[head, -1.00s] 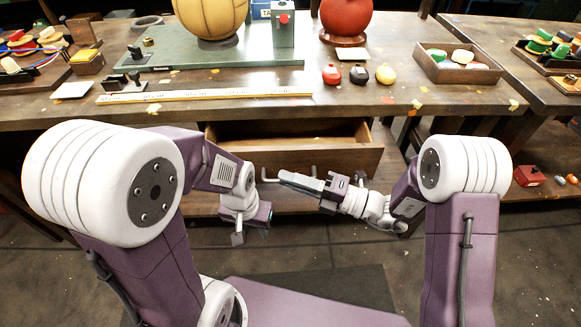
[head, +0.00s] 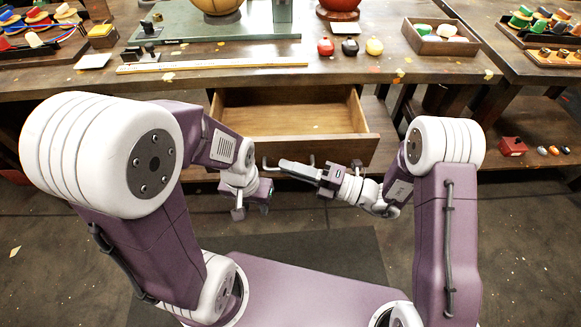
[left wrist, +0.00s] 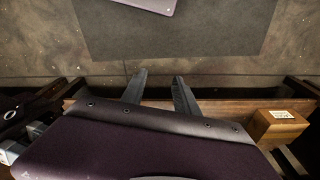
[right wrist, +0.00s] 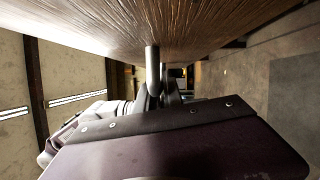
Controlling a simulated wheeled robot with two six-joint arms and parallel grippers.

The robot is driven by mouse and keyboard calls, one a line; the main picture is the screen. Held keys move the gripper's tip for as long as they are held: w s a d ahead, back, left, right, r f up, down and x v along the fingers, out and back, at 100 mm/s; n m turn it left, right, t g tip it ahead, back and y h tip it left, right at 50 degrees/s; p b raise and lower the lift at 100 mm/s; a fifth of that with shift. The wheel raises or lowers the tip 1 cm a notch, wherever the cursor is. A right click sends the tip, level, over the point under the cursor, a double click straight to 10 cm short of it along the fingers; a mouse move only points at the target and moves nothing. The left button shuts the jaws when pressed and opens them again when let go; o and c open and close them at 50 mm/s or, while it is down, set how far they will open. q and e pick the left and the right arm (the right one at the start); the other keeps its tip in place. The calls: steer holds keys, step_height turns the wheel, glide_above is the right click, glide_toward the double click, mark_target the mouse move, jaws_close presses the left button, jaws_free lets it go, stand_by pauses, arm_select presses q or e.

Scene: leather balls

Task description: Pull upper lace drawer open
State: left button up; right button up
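The upper lace drawer (head: 290,122) under the workbench stands well open, its wooden inside bare apart from a small pale fleck. Its front carries a grey bar handle (head: 270,166). My right gripper (head: 286,165) is at this handle. In the right wrist view the handle's post (right wrist: 152,70) comes down from the wood right at the nearly closed fingers, which appear shut on the handle; the exact contact is partly hidden. My left gripper (head: 252,210) hangs below and left of the drawer, empty. Its two fingers are apart in the left wrist view (left wrist: 160,90).
The bench top (head: 200,78) holds a yellow ruler (head: 215,66), three small red, black and yellow pieces, and a wooden tray (head: 440,48). A lower shelf with a red box (head: 512,147) is at right. Floor in front is clear.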

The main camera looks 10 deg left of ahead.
steer(key=o, duration=0.4)
steer(key=shift+c, duration=0.2)
steer(key=d+p, duration=0.2)
steer(key=d, duration=0.7)
steer(key=shift+s+f, duration=0.35)
steer(key=shift+s, duration=0.1)
